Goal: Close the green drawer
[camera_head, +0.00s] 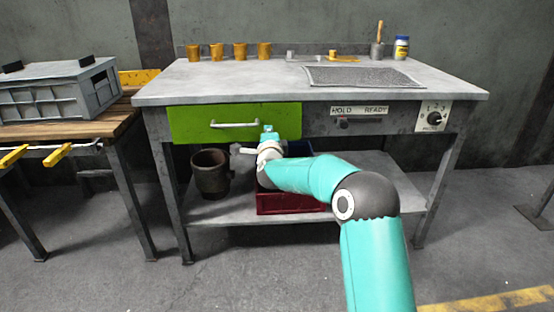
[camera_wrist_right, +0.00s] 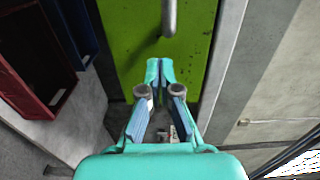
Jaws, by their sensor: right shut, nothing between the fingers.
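The green drawer (camera_head: 190,124) is in the workbench's front, left of centre, with a pale bar handle (camera_head: 235,125). I cannot tell how far its front stands out from the bench. My right gripper (camera_head: 268,130) is shut and empty in front of the drawer face, to the right of the handle. In the right wrist view, the shut fingertips (camera_wrist_right: 160,66) point at the green drawer face (camera_wrist_right: 130,50), with the handle (camera_wrist_right: 169,18) beyond them. Whether the tips touch the face is unclear. My left gripper is out of view.
The workbench (camera_head: 220,88) has cups along its back and a mesh mat (camera_head: 360,77). A control panel (camera_head: 433,117) is at the right.

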